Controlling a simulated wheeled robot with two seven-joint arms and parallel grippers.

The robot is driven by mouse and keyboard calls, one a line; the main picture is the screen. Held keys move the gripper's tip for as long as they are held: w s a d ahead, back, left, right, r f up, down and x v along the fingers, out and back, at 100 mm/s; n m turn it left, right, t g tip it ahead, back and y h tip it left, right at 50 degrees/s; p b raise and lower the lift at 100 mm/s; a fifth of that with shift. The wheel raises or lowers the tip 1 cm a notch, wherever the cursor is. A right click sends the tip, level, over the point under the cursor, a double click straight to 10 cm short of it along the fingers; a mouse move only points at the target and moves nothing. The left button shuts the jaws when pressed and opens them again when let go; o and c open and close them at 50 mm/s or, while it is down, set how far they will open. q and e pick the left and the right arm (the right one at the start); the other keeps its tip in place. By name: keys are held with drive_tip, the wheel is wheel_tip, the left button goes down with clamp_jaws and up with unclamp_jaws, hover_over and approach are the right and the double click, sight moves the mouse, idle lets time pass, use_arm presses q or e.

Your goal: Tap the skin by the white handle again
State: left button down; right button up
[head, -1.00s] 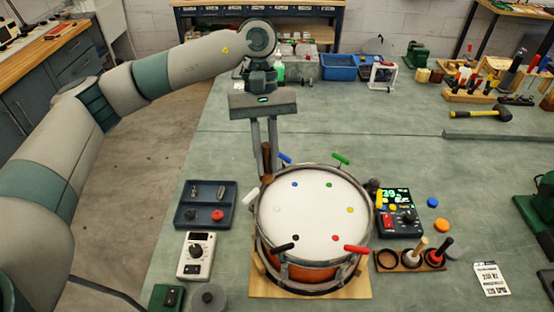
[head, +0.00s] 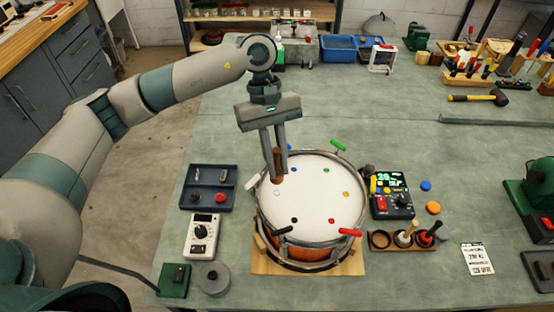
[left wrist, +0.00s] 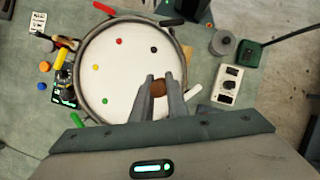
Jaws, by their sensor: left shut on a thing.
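The drum has a round white skin (head: 312,205) and a metal rim with coloured handles. The white handle (head: 254,181) sticks out at the rim's left side; it also shows in the left wrist view (left wrist: 192,93). My left gripper (head: 278,178) is shut on a brown wooden tapper (head: 277,162), held nearly upright over the skin's left edge, just right of the white handle. In the left wrist view the tapper's end (left wrist: 158,88) shows between the fingers. I cannot tell whether it touches the skin. My right gripper is not in view.
Blue (head: 291,147), green (head: 338,146), red (head: 350,232) and black (head: 282,231) handles stick out around the rim. A dark tray (head: 190,207) and a white meter (head: 202,230) stand left. A device with a green display (head: 390,194) and a tool holder (head: 381,240) stand right.

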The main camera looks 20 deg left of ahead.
use_arm(q)
drive_tip(key=shift+f, duration=0.6)
drive_tip(key=shift+f+b, duration=0.7)
wheel_tip(320, 180, down, 4)
drive_tip(key=b, duration=0.4)
drive_tip(key=shift+r+p, duration=0.3)
drive_tip(key=shift+r, duration=0.25)
drive_tip(key=shift+r+p, duration=0.3)
drive_tip(key=shift+r, duration=2.2)
